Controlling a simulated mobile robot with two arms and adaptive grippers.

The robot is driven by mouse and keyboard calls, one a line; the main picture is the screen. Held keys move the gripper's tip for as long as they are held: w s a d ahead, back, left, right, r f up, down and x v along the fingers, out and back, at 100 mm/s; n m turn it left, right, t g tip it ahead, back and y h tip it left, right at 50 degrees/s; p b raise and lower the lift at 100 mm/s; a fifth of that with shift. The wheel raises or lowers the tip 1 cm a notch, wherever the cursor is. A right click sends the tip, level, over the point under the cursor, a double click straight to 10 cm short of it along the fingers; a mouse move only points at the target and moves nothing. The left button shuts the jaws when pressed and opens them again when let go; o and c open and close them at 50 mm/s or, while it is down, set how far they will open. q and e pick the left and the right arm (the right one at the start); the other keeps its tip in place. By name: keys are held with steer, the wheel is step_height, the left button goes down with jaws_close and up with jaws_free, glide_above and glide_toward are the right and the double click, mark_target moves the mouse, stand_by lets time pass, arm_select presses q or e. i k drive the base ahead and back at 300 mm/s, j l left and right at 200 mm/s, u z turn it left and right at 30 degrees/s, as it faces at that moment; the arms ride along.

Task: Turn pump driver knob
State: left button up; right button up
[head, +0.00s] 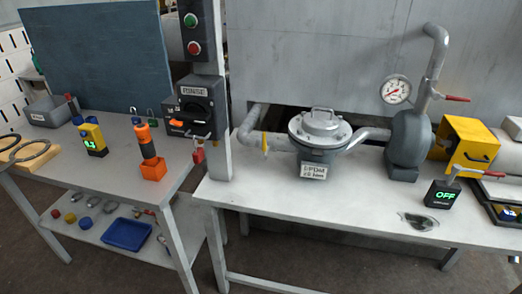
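I cannot tell for sure which part is the pump driver knob. A grey pump-like body (408,145) stands on the right bench, with a pipe rising from it. A small black unit (443,194) in front shows "OFF" in green. On the post to the left, a dark box (198,104) labelled "RINSE" carries an orange-marked rotary switch (181,123). Neither of my grippers is in view.
A lidded grey vessel (320,131) and a round gauge (396,89) stand at the right bench (290,202). Red-handled levers stick out near the pipe. The left table (125,171) holds a yellow meter (92,137) and an orange tool (148,150). A gap separates the tables.

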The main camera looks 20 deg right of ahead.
mark_target(174, 122)
steer(key=z, duration=0.35)
steer(key=i+j+z, duration=0.1)
steer(key=j+z, duration=0.3)
steer(key=i+j+z, duration=0.1)
steer(key=j+z, duration=1.1)
steer(key=l, duration=0.1)
